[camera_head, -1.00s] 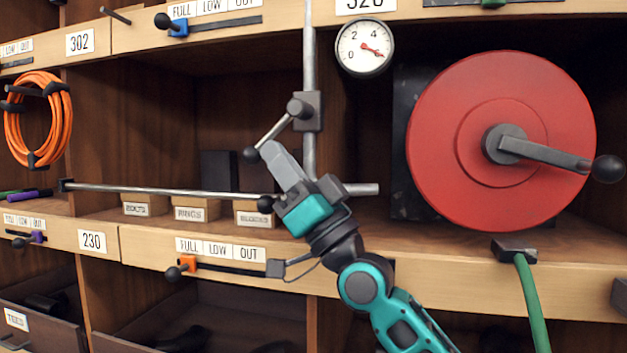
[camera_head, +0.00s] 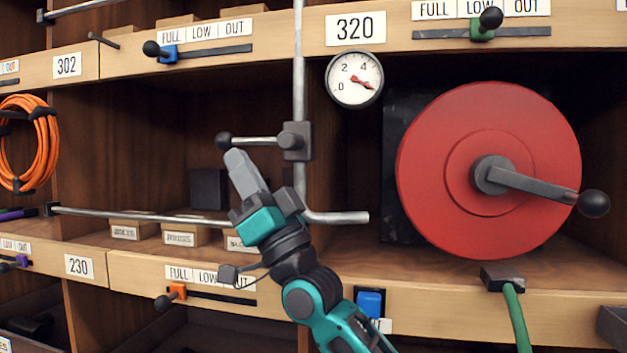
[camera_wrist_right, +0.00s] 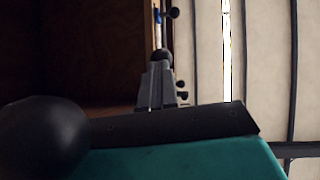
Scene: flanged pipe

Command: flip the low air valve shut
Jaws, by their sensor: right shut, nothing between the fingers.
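The air valve (camera_head: 297,141) is a grey block on a vertical grey pipe (camera_head: 299,60), left of the round gauge. Its lever (camera_head: 255,141) points left, level and crosswise to the pipe, ending in a black ball (camera_head: 223,139). My right gripper (camera_head: 235,158) is shut and empty, its grey fingertips just under the ball end of the lever. Whether they touch is unclear. In the right wrist view my gripper fingers (camera_wrist_right: 157,85) point up, with a dark ball (camera_wrist_right: 163,56) at their tips. My left gripper is not in view.
Right of the pipe is a red wheel (camera_head: 450,130) with a crank handle (camera_head: 594,204). A horizontal pipe (camera_head: 100,213) runs left of my arm in front of labelled boxes (camera_head: 180,238). An orange slider (camera_head: 178,291) sits on the lower shelf edge.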

